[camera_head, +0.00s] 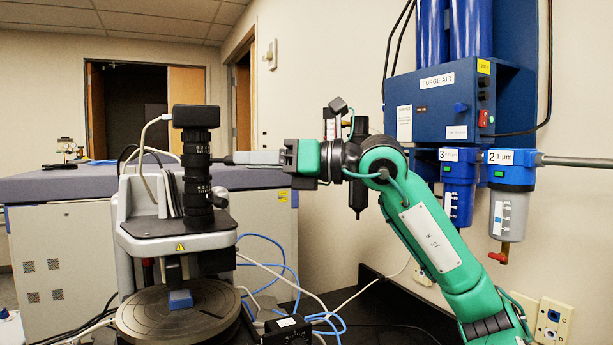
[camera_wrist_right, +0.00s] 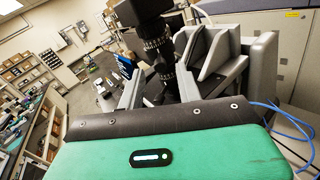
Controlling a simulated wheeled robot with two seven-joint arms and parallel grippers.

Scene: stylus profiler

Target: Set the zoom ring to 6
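The black lens tube (camera_head: 196,150) stands upright on the profiler, below a black camera box (camera_head: 195,116). The zoom ring is one of its ribbed bands; its numbers are too small to read. My right gripper (camera_head: 226,160) reaches in from the right at the tube's mid height, its tips beside the tube. In the right wrist view, the tube (camera_wrist_right: 160,50) shows between two spaced grey fingers (camera_wrist_right: 158,75). A gap shows on the left side; contact on the right side cannot be told. My left gripper is not in view.
The profiler's round stage (camera_head: 150,315) carries a small blue block (camera_head: 180,299). White and blue cables (camera_head: 270,265) run right of it. A blue purge-air unit (camera_head: 440,100) with filters (camera_head: 510,190) hangs on the right wall. A grey cabinet (camera_head: 60,245) stands behind.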

